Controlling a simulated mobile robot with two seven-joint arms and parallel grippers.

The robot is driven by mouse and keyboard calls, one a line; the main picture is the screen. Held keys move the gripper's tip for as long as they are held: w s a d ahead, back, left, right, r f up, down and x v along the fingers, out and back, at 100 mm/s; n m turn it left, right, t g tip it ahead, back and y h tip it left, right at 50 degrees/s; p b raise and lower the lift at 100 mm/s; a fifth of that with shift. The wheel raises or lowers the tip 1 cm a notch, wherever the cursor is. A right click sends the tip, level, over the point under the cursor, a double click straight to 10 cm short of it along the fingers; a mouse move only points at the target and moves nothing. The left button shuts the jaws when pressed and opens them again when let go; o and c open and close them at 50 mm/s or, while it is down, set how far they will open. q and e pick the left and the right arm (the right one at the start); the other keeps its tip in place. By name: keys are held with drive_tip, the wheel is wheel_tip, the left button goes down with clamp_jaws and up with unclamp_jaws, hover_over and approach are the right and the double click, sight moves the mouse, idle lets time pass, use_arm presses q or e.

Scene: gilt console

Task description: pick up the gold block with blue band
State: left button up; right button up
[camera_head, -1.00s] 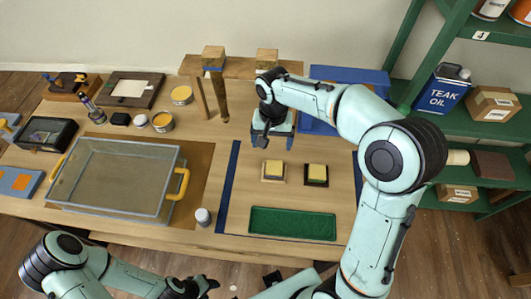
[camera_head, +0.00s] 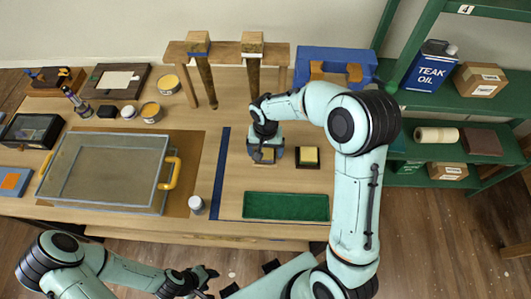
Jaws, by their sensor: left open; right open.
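A gold-brown block with a blue band (camera_head: 199,44) sits upright at the top of a dark stem in the wooden rack (camera_head: 226,50) at the back. A similar block with a pale band (camera_head: 252,40) stands to its right. My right gripper (camera_head: 265,158) is open, pointing down over a small yellow-topped block (camera_head: 264,155), its fingers on either side; the arm hides part of that block, and contact cannot be told. A second yellow-topped block on a dark base (camera_head: 308,157) lies just right. My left gripper (camera_head: 208,284) is open and empty, low in front of the bench.
A glass-walled tray (camera_head: 108,172) with yellow handles fills the left of the bench. A green tray (camera_head: 286,206) lies in front of the blocks, and a small white-lidded jar (camera_head: 196,204) stands left of it. A blue stand (camera_head: 336,62) is at the back right.

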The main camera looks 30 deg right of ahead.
drive_tip(key=shift+f, duration=0.1)
drive_tip(key=c, duration=1.2)
drive_tip(key=shift+o, duration=0.2)
